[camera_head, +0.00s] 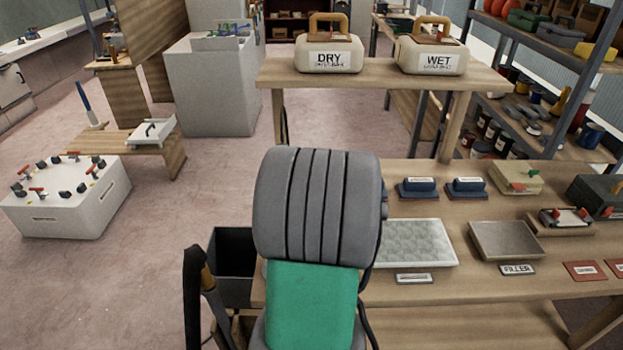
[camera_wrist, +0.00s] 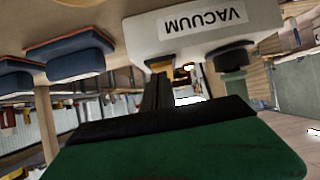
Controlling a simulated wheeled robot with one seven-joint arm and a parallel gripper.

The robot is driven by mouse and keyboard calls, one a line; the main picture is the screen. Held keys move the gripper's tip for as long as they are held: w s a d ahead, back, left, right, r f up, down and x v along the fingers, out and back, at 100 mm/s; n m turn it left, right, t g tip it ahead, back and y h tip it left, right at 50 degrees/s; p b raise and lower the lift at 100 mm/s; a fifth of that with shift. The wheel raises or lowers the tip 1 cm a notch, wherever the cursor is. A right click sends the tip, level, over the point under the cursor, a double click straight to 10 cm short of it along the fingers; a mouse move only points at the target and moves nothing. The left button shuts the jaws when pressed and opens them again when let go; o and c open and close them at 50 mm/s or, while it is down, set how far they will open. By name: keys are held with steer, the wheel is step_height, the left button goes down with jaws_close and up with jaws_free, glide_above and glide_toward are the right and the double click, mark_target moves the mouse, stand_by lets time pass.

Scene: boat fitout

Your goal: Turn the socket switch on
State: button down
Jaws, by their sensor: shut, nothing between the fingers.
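A white box labelled VACUUM (camera_wrist: 222,38) shows upside down in the wrist view, with a round black part (camera_wrist: 233,59) on it. A small orange-yellow piece (camera_wrist: 183,71) sits at its edge; I cannot tell whether this is the socket switch. My gripper (camera_wrist: 158,82) is shut and empty, its dark fingers pointing up at the box's edge. I cannot tell whether they touch it. In the head view my grey and green arm covers that part of the bench, so the box and my gripper are hidden there.
Blue sanding blocks (camera_head: 418,187) stand on the workbench (camera_head: 480,265), beside a pale textured plate (camera_head: 415,243) and a FILLER tray (camera_head: 505,240). DRY (camera_head: 328,60) and WET (camera_head: 437,64) cases stand on the raised shelf behind. A dark bin (camera_head: 232,255) is left of the bench.

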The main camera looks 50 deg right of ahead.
steer(key=shift+s+d, duration=0.2)
steer(key=shift+d, duration=0.05)
steer(key=shift+a+r+p, duration=0.1)
steer(key=shift+r+p, duration=0.25)
steer(key=shift+r, duration=0.55)
steer(key=shift+r, duration=0.15)
step_height(320, 180, up, 5)
steer(key=shift+f+p, duration=0.15)
steer(key=shift+p, duration=1.05)
steer(key=s+a+r+b, duration=0.1)
steer(key=s+a+b, duration=0.1)
steer(key=s+a, duration=0.3)
steer(key=a, duration=0.3)
steer(key=shift+s, duration=0.4)
